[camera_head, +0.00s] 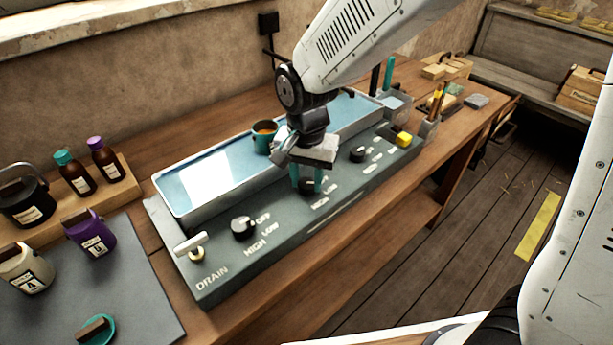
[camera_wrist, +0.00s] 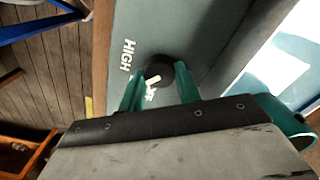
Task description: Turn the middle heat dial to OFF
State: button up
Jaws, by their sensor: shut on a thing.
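The middle heat dial (camera_head: 306,187) is a dark round knob on the grey console (camera_head: 215,270), between the left dial (camera_head: 242,228) and the right dial (camera_head: 357,155). My gripper (camera_head: 308,176) reaches down onto it from above, its teal fingers on either side. In the wrist view the dial (camera_wrist: 161,74) sits between the fingertips of my gripper (camera_wrist: 159,72), which is shut on it. A white pointer (camera_wrist: 152,81) shows on the dial, close to a partly covered label. HIGH (camera_wrist: 127,57) is readable; the middle dial's OFF mark is not visible.
A tray of bluish liquid (camera_head: 190,205) lies behind the dials, with a teal cup (camera_head: 265,135) beside my gripper. Bottles and jars stand at left.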

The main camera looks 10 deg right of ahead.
aim_at(306, 182)
jog(key=n, duration=0.4)
jog(key=shift+n, duration=2.3)
jog(key=o, duration=1)
jog(key=shift+c, duration=0.2)
jog(key=shift+r, duration=0.15)
notch_tip(306, 182, up, 8)
jog(key=shift+f, duration=0.2)
